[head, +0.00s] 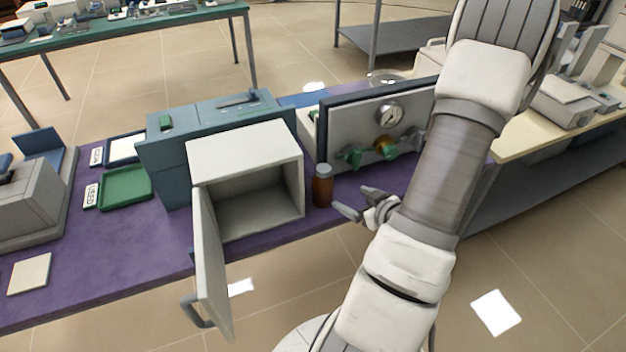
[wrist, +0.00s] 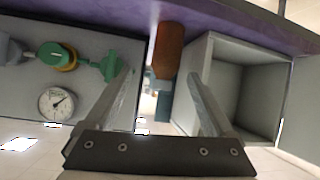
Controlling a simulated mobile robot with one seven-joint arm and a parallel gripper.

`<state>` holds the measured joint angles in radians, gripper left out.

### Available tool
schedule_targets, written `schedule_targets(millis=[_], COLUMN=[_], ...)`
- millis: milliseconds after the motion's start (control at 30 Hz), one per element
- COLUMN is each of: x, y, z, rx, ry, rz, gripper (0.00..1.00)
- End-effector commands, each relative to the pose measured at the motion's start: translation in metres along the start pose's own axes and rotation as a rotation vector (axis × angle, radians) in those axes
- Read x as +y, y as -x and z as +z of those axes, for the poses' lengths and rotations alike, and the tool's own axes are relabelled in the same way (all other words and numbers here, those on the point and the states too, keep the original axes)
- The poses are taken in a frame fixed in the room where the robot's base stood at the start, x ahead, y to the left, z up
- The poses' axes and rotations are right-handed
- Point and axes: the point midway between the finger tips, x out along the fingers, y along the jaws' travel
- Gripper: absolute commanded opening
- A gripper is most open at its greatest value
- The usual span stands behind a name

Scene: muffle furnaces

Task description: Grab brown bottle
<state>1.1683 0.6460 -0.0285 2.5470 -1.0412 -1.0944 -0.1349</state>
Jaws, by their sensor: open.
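The brown bottle (head: 323,187) stands upright on the purple bench top (head: 120,250), just right of the open furnace box, with a grey cap. In the wrist view the brown bottle (wrist: 168,52) appears ahead of the fingers, near the top middle, between the furnace and the gauge panel. My gripper (head: 354,201) is open and empty, a little to the right of the bottle in the head view. In the wrist view the fingers of my gripper (wrist: 160,85) are spread wide, and the bottle lies beyond the gap between them, not held.
The furnace (head: 245,155) has its door (head: 210,265) swung open toward the front, left of the bottle. A gauge panel (head: 370,120) with green valves stands right behind the bottle, leaving a narrow space. A green tray (head: 126,187) sits at the left.

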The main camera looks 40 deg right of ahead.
Motion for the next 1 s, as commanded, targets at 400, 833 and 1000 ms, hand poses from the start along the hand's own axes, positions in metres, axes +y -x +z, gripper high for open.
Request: schedule_targets(millis=[400,833,1000], x=[-0.009,-0.008,-0.009], y=[-0.009,-0.032,-0.038], z=[0.012,0.009,0.009], rx=[0.13,0.129,0.128], ry=[-0.076,-0.076,-0.075], rz=[-0.025,-0.024,-0.023], gripper=[0.89,0.89,0.89])
